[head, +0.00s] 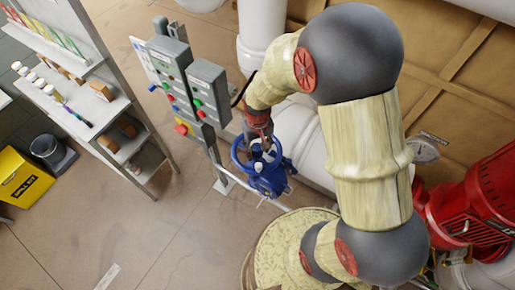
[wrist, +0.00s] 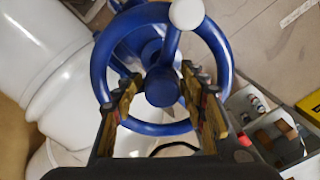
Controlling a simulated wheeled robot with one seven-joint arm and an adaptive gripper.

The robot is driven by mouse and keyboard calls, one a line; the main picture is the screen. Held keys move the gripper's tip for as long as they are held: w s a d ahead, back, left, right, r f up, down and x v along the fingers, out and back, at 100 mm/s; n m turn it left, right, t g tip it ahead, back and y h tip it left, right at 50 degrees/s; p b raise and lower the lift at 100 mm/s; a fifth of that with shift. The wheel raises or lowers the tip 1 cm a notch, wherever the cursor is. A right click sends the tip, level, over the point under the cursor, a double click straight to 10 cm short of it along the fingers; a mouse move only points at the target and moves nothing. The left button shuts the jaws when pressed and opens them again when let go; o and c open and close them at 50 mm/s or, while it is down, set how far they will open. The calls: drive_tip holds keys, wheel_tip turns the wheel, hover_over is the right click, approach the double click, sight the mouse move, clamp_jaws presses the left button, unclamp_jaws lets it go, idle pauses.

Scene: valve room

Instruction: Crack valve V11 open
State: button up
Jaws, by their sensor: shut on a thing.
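A blue valve (head: 272,182) with a spoked handwheel (head: 237,158) stands among white pipes, just below the control boxes in the head view. In the wrist view the handwheel (wrist: 222,50) fills the upper middle, with a round hub (wrist: 161,88) and a white knob (wrist: 187,14) at the top of its rim. My gripper (wrist: 160,86) has one finger on each side of the hub and is shut on the handwheel at its centre. In the head view my gripper (head: 262,148) reaches the wheel from above. I see no readable V11 tag.
Grey control boxes (head: 208,92) with coloured buttons stand close behind the valve. White pipes (head: 262,25) run beside it. A red machine (head: 475,210) is at the right. Shelves (head: 95,110) and a yellow spill-kit bin (head: 22,178) stand left; the floor between is mostly clear.

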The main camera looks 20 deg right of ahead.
drive_tip(key=n, duration=0.6)
drive_tip(key=shift+w, duration=0.3)
drive_tip(key=shift+c, duration=0.3)
drive_tip(key=o, duration=0.8)
drive_tip(key=shift+c, duration=0.2)
drive_tip(key=o, duration=0.3)
drive_tip(key=shift+w+a, duration=0.15)
drive_tip(key=shift+w+r+p, duration=0.2)
drive_tip(key=shift+r+p, duration=0.4)
drive_tip(key=shift+r, duration=0.2)
drive_tip(key=shift+s+r+p, duration=0.15)
drive_tip(key=shift+r+p, duration=0.65)
drive_tip(key=shift+r, duration=0.4)
drive_tip(key=shift+s+r+p, duration=0.15)
drive_tip(key=shift+r+p, duration=0.65)
drive_tip(key=shift+r, duration=0.4)
